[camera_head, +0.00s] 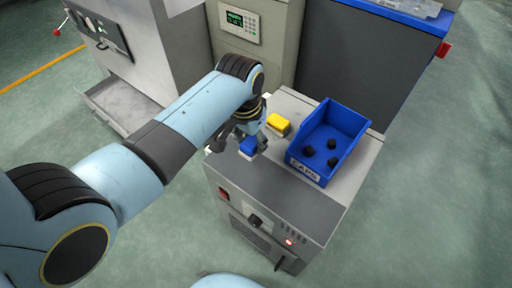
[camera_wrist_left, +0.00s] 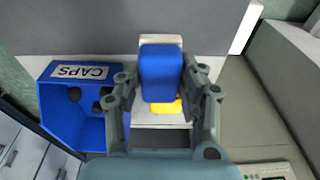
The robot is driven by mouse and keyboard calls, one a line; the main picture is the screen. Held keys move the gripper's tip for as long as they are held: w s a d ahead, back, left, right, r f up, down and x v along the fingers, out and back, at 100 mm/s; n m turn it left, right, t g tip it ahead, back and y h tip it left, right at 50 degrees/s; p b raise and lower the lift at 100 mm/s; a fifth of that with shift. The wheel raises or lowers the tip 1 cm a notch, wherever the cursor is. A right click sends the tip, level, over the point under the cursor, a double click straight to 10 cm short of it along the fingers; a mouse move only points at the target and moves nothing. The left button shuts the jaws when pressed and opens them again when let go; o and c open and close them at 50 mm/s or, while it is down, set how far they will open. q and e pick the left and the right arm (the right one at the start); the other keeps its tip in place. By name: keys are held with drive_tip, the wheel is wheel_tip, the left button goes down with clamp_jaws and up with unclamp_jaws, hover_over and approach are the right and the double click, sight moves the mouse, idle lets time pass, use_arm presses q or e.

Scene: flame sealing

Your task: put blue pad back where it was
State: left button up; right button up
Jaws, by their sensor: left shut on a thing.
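The blue pad (camera_head: 248,146) is in my left gripper (camera_head: 243,143), above the grey cabinet top near its left edge. In the left wrist view the blue pad (camera_wrist_left: 160,72) sits between the two fingers of the left gripper (camera_wrist_left: 160,85), which is shut on it. A yellow pad (camera_head: 278,124) lies on the light part of the cabinet top, just right of the gripper. In the left wrist view the yellow pad (camera_wrist_left: 166,106) is partly hidden behind the blue pad. My right gripper is in neither view.
A blue bin (camera_head: 345,128) labelled CAPS, with several black caps (camera_head: 308,150) in it, stands on the right of the cabinet top (camera_head: 265,183). The front grey part of the top is clear. A taller machine with a keypad (camera_head: 240,22) stands behind.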

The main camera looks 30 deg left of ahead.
sight(255, 145)
use_arm(q)
drive_tip(key=w+f, duration=0.1)
drive_tip(key=w+a+f+b, duration=0.1)
drive_tip(key=shift+w, duration=0.6)
drive_tip(key=shift+f, duration=0.3)
wheel_tip(255, 145, down, 4)
drive_tip(key=shift+r+b, duration=0.2)
drive_tip(key=shift+b, duration=0.8)
drive_tip(key=shift+r, duration=0.15)
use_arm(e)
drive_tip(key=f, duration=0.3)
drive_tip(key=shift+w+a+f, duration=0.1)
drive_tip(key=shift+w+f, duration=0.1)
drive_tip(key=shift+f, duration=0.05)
use_arm(q)
drive_tip(key=o, duration=1.1)
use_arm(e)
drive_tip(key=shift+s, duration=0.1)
